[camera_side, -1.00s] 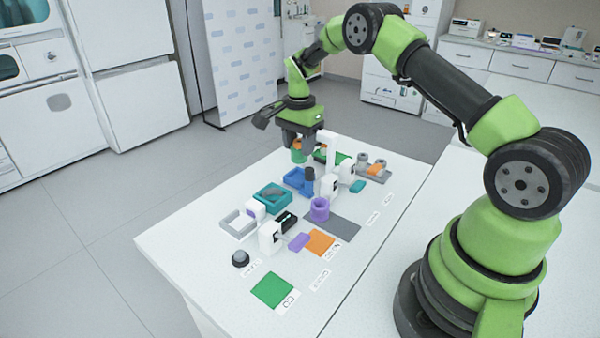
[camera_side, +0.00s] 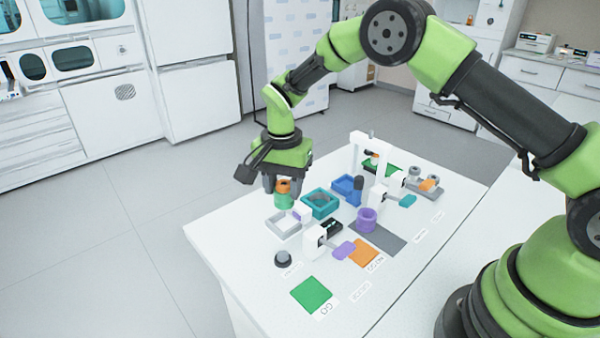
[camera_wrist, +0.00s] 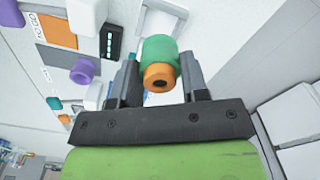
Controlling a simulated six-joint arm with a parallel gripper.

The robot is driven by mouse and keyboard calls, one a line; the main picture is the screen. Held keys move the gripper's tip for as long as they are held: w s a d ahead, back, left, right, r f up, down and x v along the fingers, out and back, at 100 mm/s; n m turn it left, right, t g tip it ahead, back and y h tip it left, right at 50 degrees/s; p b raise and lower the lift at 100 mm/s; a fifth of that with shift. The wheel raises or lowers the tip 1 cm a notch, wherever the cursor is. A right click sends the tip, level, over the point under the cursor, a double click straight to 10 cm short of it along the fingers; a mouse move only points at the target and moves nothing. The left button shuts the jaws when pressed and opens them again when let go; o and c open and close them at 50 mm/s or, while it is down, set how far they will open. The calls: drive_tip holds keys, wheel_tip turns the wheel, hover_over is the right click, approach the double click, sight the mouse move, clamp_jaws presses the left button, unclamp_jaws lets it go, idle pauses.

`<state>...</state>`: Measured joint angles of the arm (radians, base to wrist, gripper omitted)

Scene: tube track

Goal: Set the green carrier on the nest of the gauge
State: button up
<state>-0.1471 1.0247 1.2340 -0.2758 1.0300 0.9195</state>
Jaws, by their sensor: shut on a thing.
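The green carrier (camera_side: 284,202) is a short cylinder with an orange ring-like part (camera_side: 283,186) at its upper end. My gripper (camera_side: 282,184) is shut on it and holds it upright, apparently above the table. The wrist view shows the green carrier (camera_wrist: 159,49) and the orange end with a dark hole (camera_wrist: 158,77) between the two fingers (camera_wrist: 159,82).
A grey-white open frame (camera_side: 283,227) lies just below the carrier, and a teal frame (camera_side: 320,203) to its right. A dark knob (camera_side: 282,259), a green GO mat (camera_side: 311,295), an orange NO GO mat (camera_side: 363,253) and a purple cup (camera_side: 367,219) lie nearby.

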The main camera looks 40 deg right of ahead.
drive_tip(key=shift+f, duration=2.8)
drive_tip(key=shift+f, duration=0.15)
drive_tip(key=o, duration=0.9)
drive_tip(key=shift+c, duration=0.2)
wheel_tip(320, 180, up, 10)
